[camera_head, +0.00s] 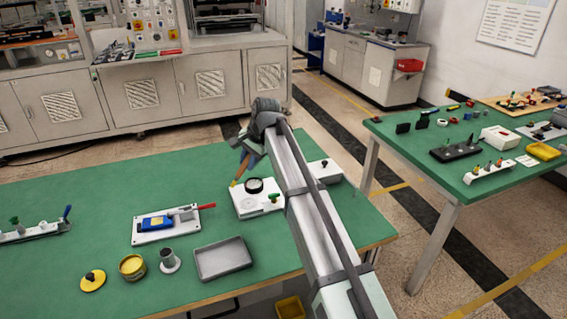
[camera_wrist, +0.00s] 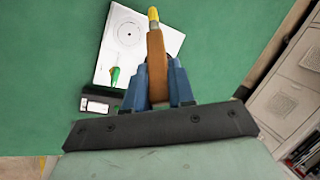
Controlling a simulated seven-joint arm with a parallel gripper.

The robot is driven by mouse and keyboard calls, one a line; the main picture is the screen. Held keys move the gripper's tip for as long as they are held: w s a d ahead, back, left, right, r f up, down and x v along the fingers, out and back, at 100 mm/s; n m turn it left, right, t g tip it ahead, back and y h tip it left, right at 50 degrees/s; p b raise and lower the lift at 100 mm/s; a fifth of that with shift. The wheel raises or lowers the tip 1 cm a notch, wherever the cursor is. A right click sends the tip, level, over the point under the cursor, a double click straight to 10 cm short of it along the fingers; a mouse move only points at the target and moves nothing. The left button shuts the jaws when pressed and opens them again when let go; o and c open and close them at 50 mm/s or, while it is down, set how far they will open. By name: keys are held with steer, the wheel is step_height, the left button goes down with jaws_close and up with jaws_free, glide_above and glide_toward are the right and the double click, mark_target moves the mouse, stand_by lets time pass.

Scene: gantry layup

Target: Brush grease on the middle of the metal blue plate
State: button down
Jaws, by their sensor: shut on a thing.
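My gripper (camera_head: 248,163) is shut on a brush and holds it above the green table, right of the table's middle. In the wrist view, the brush's brown handle (camera_wrist: 156,62) sits between the blue fingers (camera_wrist: 157,88), and its yellow tip (camera_wrist: 153,14) points away from my gripper. The blue plate (camera_head: 155,223) lies on a white board (camera_head: 143,237) left of my gripper, well apart from the brush. A round tub of yellow grease (camera_head: 132,267) stands open near the front of the table, beside its yellow lid (camera_head: 92,280).
A white fixture (camera_head: 246,208) with a black-rimmed round part is under the brush; a white plate with a circle (camera_wrist: 113,52) shows in the wrist view. A metal cup (camera_head: 169,262) and grey tray (camera_head: 222,259) stand at the front. The table's left back is clear.

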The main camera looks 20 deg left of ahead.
steer(key=s+a+r, duration=0.2)
steer(key=s+a, duration=0.7)
steer(key=s+a+r, duration=0.2)
steer(key=s+a, duration=0.7)
steer(key=a, duration=0.1)
steer(key=shift+n, duration=0.3)
steer(key=shift+w+d+f, duration=0.1)
steer(key=shift+w+f, duration=0.05)
steer(key=shift+f, duration=1.2)
steer(key=shift+w+f, duration=0.1)
steer(key=shift+f, duration=1.2)
